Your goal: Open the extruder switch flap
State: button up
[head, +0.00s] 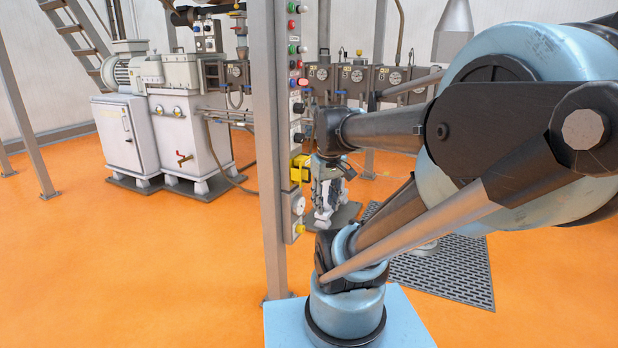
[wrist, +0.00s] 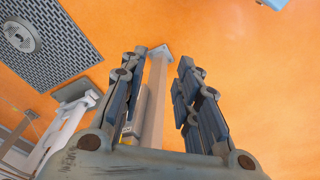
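A narrow control panel (head: 297,120) with buttons and knobs runs down a grey steel post (head: 271,150) in the head view. A yellow boxy part (head: 300,168) sits low on this panel; it may be the switch flap, and it looks closed, though the detail is small. My gripper (head: 323,220) hangs fingers down just right of the panel and the yellow part, apparently apart from both. In the wrist view my gripper (wrist: 161,65) is open and empty, its fingers spread. The post (wrist: 156,105) shows between and beyond them, running down to the floor. The yellow part is mostly hidden there.
Grey machinery with a motor (head: 130,75) stands at the back left. A row of grey extruder units (head: 355,80) lies behind the panel. A perforated floor plate (head: 450,265) lies to the right. Orange floor (head: 130,260) is clear at the left.

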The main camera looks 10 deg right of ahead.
jog(key=w+r+n+g, duration=0.1)
jog(key=w+r+n, duration=0.2)
jog(key=w+r, duration=0.35)
jog(key=w+r+n, duration=0.2)
jog(key=w+r, duration=0.1)
jog(key=w, duration=0.6)
jog(key=n, duration=0.5)
send_near(310, 179)
jog(key=shift+g, duration=0.4)
jog(key=f, duration=0.2)
jog(key=w+f, duration=0.1)
jog(key=f, duration=0.5)
jog(key=shift+w+f, duration=0.2)
grip_shut()
